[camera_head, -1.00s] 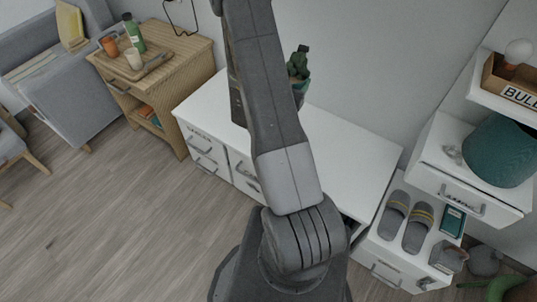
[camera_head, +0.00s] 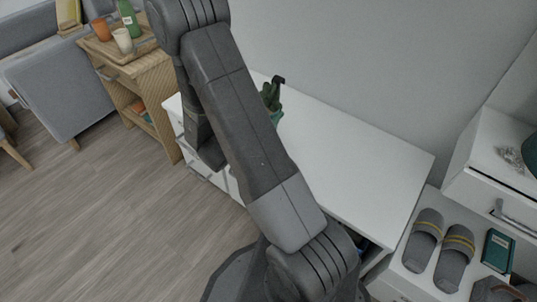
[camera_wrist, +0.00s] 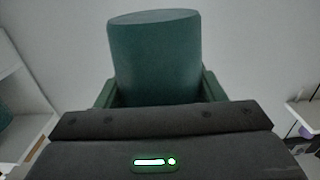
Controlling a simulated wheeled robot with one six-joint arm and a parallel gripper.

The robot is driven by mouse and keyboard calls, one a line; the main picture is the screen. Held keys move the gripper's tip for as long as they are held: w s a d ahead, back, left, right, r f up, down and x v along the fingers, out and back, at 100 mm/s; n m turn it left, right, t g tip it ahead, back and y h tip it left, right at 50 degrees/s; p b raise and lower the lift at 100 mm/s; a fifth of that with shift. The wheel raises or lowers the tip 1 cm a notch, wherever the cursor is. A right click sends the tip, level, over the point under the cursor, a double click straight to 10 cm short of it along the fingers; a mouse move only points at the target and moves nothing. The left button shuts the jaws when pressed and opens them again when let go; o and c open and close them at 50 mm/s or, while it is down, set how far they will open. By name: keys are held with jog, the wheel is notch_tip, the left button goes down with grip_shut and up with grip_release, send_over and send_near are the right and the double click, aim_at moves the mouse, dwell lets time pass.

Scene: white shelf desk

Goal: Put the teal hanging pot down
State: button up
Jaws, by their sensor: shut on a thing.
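The teal hanging pot (camera_wrist: 155,55) fills the middle of the wrist view, between the two jaws of my gripper (camera_wrist: 157,86). My gripper is shut on it. The plant does not show in the wrist view. I cannot tell whether the pot's bottom touches the desk top.
The desk top right of the pot is clear. A white drawer unit (camera_head: 487,170) stands at the right, with grey slippers (camera_head: 440,248) and a teal book (camera_head: 497,250) below it. A wooden side table (camera_head: 150,85) with bottle and cups stands at the left. A wall is behind.

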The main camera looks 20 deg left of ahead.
notch_tip(320, 180, down, 10)
jog(key=b, duration=0.4)
jog(key=shift+s+a+f, duration=0.1)
jog(key=shift+f, duration=0.15)
jog(key=shift+f, duration=0.15)
jog(key=o, duration=1.3)
